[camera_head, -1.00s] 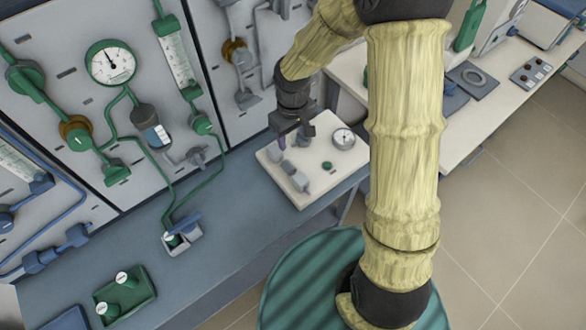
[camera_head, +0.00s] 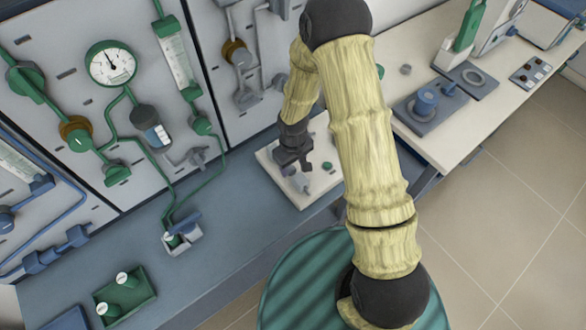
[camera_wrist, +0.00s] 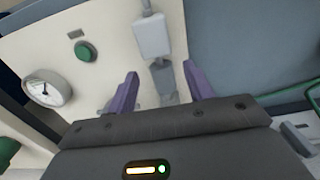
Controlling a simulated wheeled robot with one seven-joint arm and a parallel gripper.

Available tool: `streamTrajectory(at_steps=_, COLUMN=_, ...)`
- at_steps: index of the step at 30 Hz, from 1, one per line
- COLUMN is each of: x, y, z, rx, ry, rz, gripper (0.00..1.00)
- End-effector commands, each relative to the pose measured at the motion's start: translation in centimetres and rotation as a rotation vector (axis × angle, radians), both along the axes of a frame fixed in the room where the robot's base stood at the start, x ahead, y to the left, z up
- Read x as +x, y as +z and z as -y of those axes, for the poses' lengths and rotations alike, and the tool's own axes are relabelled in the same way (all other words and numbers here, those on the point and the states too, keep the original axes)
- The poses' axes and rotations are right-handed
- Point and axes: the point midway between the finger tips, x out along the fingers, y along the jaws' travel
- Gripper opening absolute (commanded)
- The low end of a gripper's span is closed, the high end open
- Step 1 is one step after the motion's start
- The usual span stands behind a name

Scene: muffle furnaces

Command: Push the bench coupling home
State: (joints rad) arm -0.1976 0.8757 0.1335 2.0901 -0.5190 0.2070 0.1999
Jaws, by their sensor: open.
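The bench coupling (camera_wrist: 152,37) shows in the wrist view as a pale grey block, with a narrower, darker grey piece (camera_wrist: 163,80) in line with it. It lies on a cream panel (camera_wrist: 110,25), which also shows on the bench in the head view (camera_head: 270,165). My gripper (camera_wrist: 160,70) is open, with its purple fingers apart on either side of the darker piece in the picture. I cannot tell whether they touch it. In the head view my gripper (camera_head: 297,165) is over the panel and hides part of the coupling.
The panel carries a round gauge (camera_wrist: 48,88) and a green button (camera_wrist: 86,51). An upright panel with green pipes and a dial (camera_head: 110,64) stands behind the blue-grey bench (camera_head: 240,215). A green tray (camera_head: 126,297) is at lower left. A blue fitting (camera_head: 426,103) stands on the right bench.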

Motion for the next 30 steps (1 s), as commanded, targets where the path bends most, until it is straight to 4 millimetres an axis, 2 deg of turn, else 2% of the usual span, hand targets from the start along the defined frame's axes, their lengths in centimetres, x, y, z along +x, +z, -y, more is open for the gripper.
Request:
streamTrajectory(at_steps=3, x=0.0, y=-1.7, z=0.0, rx=-0.001, ry=0.002, rz=-0.002, gripper=0.52)
streamTrajectory(at_steps=6, x=0.0, y=-2.7, z=0.0, rx=-0.001, ry=0.001, rz=-0.002, gripper=0.52)
streamTrajectory(at_steps=17, x=0.0, y=-3.2, z=0.0, rx=0.0, ry=0.001, rz=0.0, gripper=0.52)
streamTrajectory(at_steps=25, x=0.0, y=-3.2, z=0.0, rx=0.0, ry=0.001, rz=0.0, gripper=0.0)
streamTrajectory(at_steps=30, x=0.2, y=-3.2, z=-0.3, rx=0.001, ry=0.001, rz=0.002, gripper=0.0)
